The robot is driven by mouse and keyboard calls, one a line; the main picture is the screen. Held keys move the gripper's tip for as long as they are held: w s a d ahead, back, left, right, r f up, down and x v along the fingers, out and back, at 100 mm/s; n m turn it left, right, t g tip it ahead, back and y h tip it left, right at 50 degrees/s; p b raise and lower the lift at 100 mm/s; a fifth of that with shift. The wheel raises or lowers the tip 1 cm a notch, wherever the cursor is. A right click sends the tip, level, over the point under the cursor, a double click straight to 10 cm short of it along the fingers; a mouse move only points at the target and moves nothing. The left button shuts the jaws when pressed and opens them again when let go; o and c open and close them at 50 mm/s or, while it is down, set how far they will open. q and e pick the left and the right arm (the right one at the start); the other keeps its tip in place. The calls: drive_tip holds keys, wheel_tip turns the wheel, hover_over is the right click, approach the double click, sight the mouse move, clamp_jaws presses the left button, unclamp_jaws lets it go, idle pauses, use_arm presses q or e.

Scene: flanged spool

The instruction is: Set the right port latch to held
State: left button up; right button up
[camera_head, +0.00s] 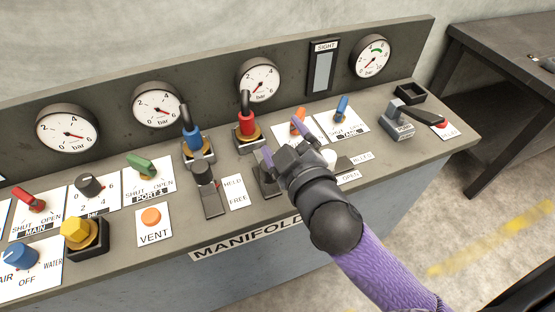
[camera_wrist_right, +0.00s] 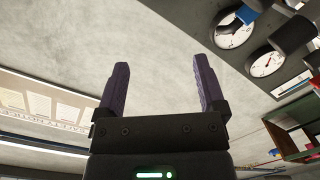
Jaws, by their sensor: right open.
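The right port latch (camera_head: 267,182) is a dark block in front of the red-collared port (camera_head: 247,126). My right gripper and wrist cover much of it, so its position cannot be told. My left gripper is not in view.
A similar latch (camera_head: 208,189) labelled HELD and FREE stands left, below the blue-collared port (camera_head: 194,142). An orange-handled valve (camera_head: 298,120) and a blue-handled valve (camera_head: 342,107) stand beyond my gripper. A grey block with a black lever (camera_head: 398,122) is at right.

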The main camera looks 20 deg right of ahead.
drive_tip(key=s+a+r+n+g+y, duration=0.2)
drive_tip(key=a+r+n+g+y, duration=0.3)
drive_tip(key=n+y, duration=0.65)
drive_tip(key=s+a+r+n+g+y, duration=0.15)
drive_tip(key=a+r+n+y, duration=0.6)
drive_tip(key=n, duration=0.75)
wheel_tip(320, 180, down, 9)
drive_tip(key=d+n+g+h, duration=0.1)
drive_tip(key=n+g+h, duration=0.65)
drive_tip(key=n, duration=0.25)
drive_tip(key=w+d+f+h, duration=0.2)
drive_tip(key=d+h, duration=0.2)
drive_tip(key=d, duration=0.2)
drive_tip(key=w+d+f+h, duration=0.1)
drive_tip(key=d+f+h, duration=0.1)
drive_tip(key=d+h, duration=0.35)
drive_tip(key=shift+y, duration=0.3)
drive_tip(key=x, duration=0.2)
drive_tip(key=b+x, duration=0.1)
drive_tip(key=x, duration=0.2)
drive_tip(key=b+x, duration=0.1)
drive_tip(key=x, duration=0.2)
drive_tip(key=shift+w+d+f, duration=0.15)
drive_tip(key=shift+w+d, duration=0.1)
drive_tip(key=shift+d, duration=0.1)
drive_tip(key=shift+w+a+f, duration=0.15)
drive_tip(key=shift+a+f, duration=0.05)
drive_tip(key=shift+f, duration=0.3)
clamp_jaws()
